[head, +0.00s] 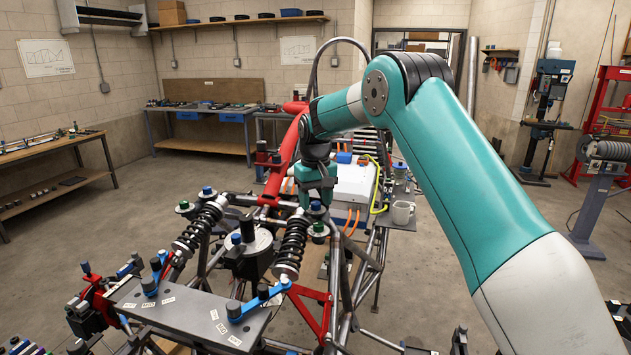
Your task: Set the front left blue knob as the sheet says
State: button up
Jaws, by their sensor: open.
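A tube chassis with two coil-spring dampers stands in front of me. One blue knob (207,190) tops the left damper (199,228). Another blue knob (316,206) tops the right damper (292,246), just under my gripper (318,198). My gripper points down and is open; its fingertips are small and partly hidden, so I cannot tell whether they touch that knob. A sheet with a line drawing (45,57) hangs on the left wall, another sheet (296,50) on the back wall. Their text is unreadable.
Red and grey tubes surround the dampers closely. A workbench (205,143) stands at the back. Concrete floor is open at left.

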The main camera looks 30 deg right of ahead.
aim_at(315, 203)
notch_tip(315, 203, up, 17)
jog(key=b, duration=0.2)
jog(key=shift+s+a, duration=0.1)
dwell(0.5)
jog(key=s+a+f+n+y+b, duration=0.1)
jog(key=s+a+f+n+b, duration=0.1)
jog(key=s+a+f, duration=0.5)
jog(key=s+a+f+n+y+b, duration=0.1)
jog(key=s+a+f+n+b, duration=0.2)
jog(key=s, duration=1.6)
jog(key=s+a+f+n+y+b, duration=0.2)
jog(key=s+a+f+b, duration=0.4)
jog(key=s+a+f, duration=0.4)
jog(key=s+f, duration=0.1)
jog(key=s, duration=0.2)
jog(key=shift+s+a+f+n, duration=0.2)
jog(key=shift+a+f+n, duration=0.1)
jog(key=shift+n, duration=0.1)
